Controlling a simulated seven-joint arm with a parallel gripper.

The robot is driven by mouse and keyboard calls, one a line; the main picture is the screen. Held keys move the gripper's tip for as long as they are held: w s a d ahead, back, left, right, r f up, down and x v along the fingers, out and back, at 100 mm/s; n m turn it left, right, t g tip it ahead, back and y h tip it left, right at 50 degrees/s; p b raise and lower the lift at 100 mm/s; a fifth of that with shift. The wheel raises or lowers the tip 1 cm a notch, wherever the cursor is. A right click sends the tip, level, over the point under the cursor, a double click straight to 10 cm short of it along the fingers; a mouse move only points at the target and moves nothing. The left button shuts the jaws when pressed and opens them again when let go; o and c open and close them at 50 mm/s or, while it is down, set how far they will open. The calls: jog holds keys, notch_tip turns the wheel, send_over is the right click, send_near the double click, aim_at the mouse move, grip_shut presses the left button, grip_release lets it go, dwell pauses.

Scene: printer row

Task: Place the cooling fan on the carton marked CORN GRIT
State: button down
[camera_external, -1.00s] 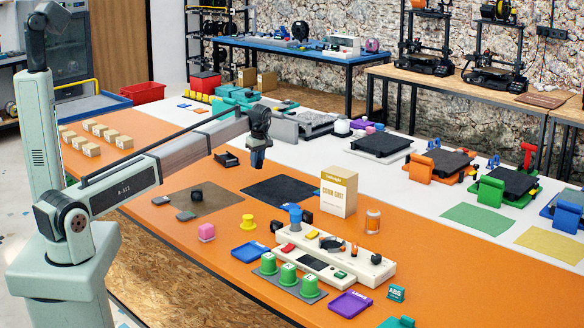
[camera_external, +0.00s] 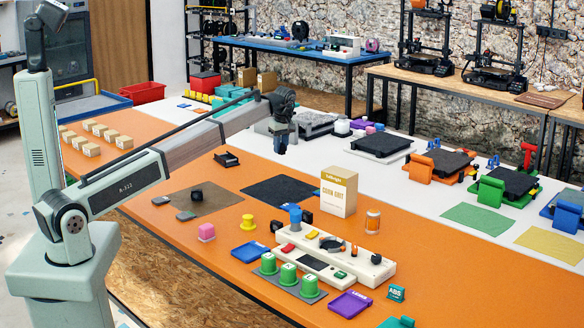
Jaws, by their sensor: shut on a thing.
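My gripper (camera_external: 282,148) is above the far side of the orange table, left of and beyond the carton. It is shut on a small dark thing, which seems to be the cooling fan; it is too small and dark to tell apart clearly from the fingers. The carton marked CORN GRIT (camera_external: 338,192) is cream with a gold top band and stands upright on the orange table. Its top looks clear. My gripper is apart from it.
A cream control console (camera_external: 333,256) and an orange-and-white canister (camera_external: 372,222) stand near the carton. A blue cup-like piece (camera_external: 295,216) is left of the carton. A black mat (camera_external: 281,191) lies bare.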

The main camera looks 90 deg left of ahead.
jog(key=w+d+r+m, duration=0.1)
jog(key=w+d+r, duration=0.3)
jog(key=w+d, duration=0.35)
jog(key=w+d+r+m, duration=0.2)
jog(key=w+d+r, duration=0.2)
jog(key=w+d, duration=0.35)
notch_tip(320, 180, up, 5)
jog(key=m+t, duration=0.1)
jog(key=m, duration=0.2)
send_over(341, 171)
jog(key=m+t, duration=0.1)
jog(key=m, duration=0.9)
jog(key=shift+s+d+f, duration=0.15)
jog(key=shift+f, duration=2.3)
jog(key=shift+s+d+f, duration=0.1)
jog(key=shift+d+f, duration=0.05)
jog(key=shift+f, duration=2.3)
jog(key=shift+f, duration=0.1)
jog(key=c, duration=0.9)
grip_release()
jog(key=shift+c, duration=0.2)
notch_tip(341, 171, up, 12)
jog(key=s+d, duration=0.1)
jog(key=shift+s+d, duration=0.15)
